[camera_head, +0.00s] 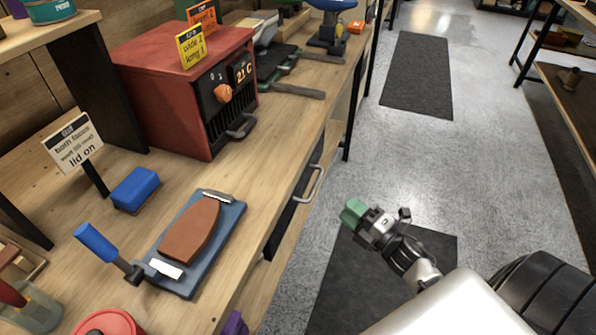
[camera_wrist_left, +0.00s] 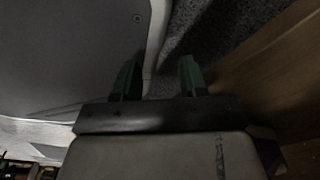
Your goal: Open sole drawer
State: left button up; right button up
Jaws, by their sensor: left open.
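A dark drawer front (camera_head: 285,222) is set under the front edge of the wooden bench. Its light metal bar handle (camera_head: 317,184) sticks out toward the aisle. The drawer looks closed. My right gripper (camera_head: 352,212) has green fingertips and hangs over the aisle floor, to the right of the handle and apart from it. From this angle I cannot tell whether its fingers are apart. My left gripper (camera_wrist_left: 160,78) shows only in the left wrist view, with its two green fingers apart and nothing between them.
On the bench (camera_head: 277,143) are a red oven (camera_head: 150,60), a blue brush (camera_head: 135,187) and a blue board (camera_head: 230,220) with a brown sole (camera_head: 190,232). A red round object (camera_head: 108,322) is at the front. The aisle floor (camera_head: 480,160) is clear, with dark mats (camera_head: 417,75).

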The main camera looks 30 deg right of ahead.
aim_at(317, 180)
jog(key=x, duration=1.1)
jog(key=shift+w+a+r, duration=0.15)
jog(key=shift+r, duration=0.15)
pick_arm(q)
jog(key=shift+s+a+f, duration=0.2)
jog(key=shift+s, duration=0.35)
pick_arm(e)
grip_shut()
